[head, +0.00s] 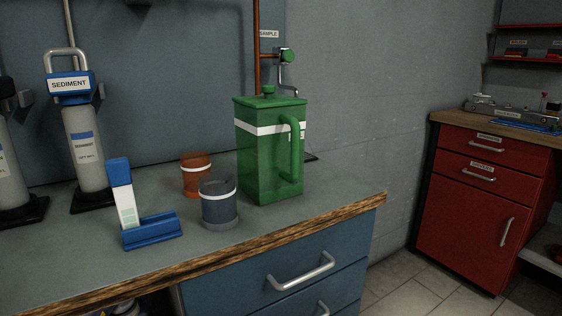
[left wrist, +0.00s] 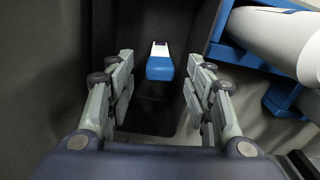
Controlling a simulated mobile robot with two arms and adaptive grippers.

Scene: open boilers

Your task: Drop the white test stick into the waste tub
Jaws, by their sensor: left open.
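In the left wrist view my left gripper (left wrist: 158,75) is open, its two fingers apart with nothing gripped between them. A small white stick with a blue end (left wrist: 160,67) shows between and beyond the fingertips, apart from both fingers. It is over or inside a dark, box-like tub (left wrist: 150,120), which appears to be the waste tub; I cannot tell whether the stick touches its bottom. Neither gripper shows in the head view, and the tub is not seen there.
On the bench stand a blue holder with an upright white-and-blue piece (head: 126,203), an orange cup (head: 196,176), a grey-blue cup (head: 219,206), a green jug (head: 262,160) and a sediment cylinder (head: 85,145). A white cylinder (left wrist: 270,38) on blue supports lies right of my left gripper.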

